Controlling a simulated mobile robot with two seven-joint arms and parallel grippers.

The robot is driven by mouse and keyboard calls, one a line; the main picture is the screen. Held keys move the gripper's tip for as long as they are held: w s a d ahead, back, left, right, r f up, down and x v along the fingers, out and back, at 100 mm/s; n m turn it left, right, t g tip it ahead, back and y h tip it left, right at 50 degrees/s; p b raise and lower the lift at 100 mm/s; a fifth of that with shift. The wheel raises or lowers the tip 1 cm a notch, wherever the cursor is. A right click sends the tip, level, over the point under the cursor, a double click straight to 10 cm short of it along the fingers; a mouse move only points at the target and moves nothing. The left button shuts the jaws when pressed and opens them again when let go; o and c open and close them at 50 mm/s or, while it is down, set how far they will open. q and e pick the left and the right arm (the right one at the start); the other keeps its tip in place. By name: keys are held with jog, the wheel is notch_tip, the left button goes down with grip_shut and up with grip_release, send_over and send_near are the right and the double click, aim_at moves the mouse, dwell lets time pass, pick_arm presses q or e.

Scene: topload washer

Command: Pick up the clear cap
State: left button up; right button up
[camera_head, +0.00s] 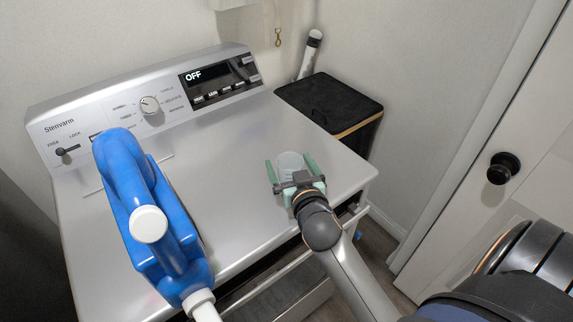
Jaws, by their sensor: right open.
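The clear cap (289,161) is a translucent cup on the washer top, toward the right. My right gripper (285,166) is open with its green fingers on either side of the cap. The gripper's body hides the near part of the cap, and I cannot tell whether the fingers touch it. My left gripper does not show in the head view.
A large blue jug (150,200) with white caps stands on the left of the washer top (230,160). The control panel (150,104) runs along the back and reads OFF. A black bin (330,103) stands behind right. A door (520,130) is at the right.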

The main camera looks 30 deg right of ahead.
jog(key=shift+s+a+r, duration=0.1)
jog(key=shift+c, duration=0.5)
jog(key=c, duration=1.2)
